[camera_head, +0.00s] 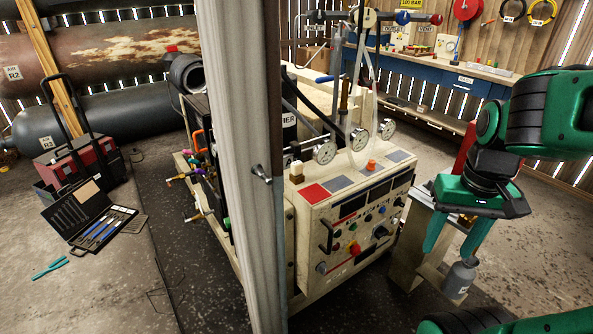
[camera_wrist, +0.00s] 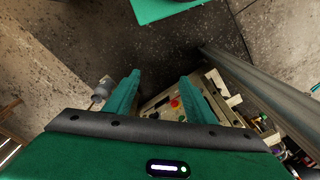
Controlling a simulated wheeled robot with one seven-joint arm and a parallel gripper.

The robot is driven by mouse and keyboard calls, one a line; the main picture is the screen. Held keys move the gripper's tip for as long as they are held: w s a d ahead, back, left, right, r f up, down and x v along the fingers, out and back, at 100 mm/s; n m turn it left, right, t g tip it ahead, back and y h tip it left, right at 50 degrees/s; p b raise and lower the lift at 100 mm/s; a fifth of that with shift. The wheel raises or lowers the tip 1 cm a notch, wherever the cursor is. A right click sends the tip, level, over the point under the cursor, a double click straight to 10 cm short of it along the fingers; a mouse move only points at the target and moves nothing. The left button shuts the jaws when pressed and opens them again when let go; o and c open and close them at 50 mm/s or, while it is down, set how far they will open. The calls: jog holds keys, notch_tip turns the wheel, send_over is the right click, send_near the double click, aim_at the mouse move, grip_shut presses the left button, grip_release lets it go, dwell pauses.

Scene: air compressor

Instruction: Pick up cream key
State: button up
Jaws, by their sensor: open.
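I cannot pick out a cream key for certain. A small cream piece (camera_head: 296,171) stands at the top left of the compressor's control panel (camera_head: 345,240) in the head view; it is too small to tell whether it is the key. My gripper (camera_head: 452,243) is open and empty, pointing down to the right of the panel, apart from it. In the wrist view my gripper (camera_wrist: 160,79) has its two fingers spread, with part of the panel (camera_wrist: 160,104) and its red button (camera_wrist: 175,102) showing between and beyond them.
A grey bottle (camera_head: 459,279) is close below my gripper, by a pale stand (camera_head: 407,250). A blue workbench (camera_head: 430,70) runs along the back. An open tool case (camera_head: 95,220) lies on the left floor.

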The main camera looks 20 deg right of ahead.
jog(key=w+f+n+t, duration=0.1)
jog(key=w+f+n, duration=0.2)
jog(key=w, duration=0.5)
jog(key=n+t+y, duration=0.4)
jog(key=n+t, duration=0.2)
jog(key=t, duration=0.5)
send_near(299, 168)
jog(key=shift+w+a+f, duration=0.25)
jog(key=shift+w+a, duration=0.05)
jog(key=shift+a, duration=0.05)
jog(key=x, duration=0.5)
jog(key=shift+w, duration=0.3)
jog(key=shift+d+x, duration=0.2)
jog(key=shift+x, duration=2.4)
jog(key=c, duration=1.2)
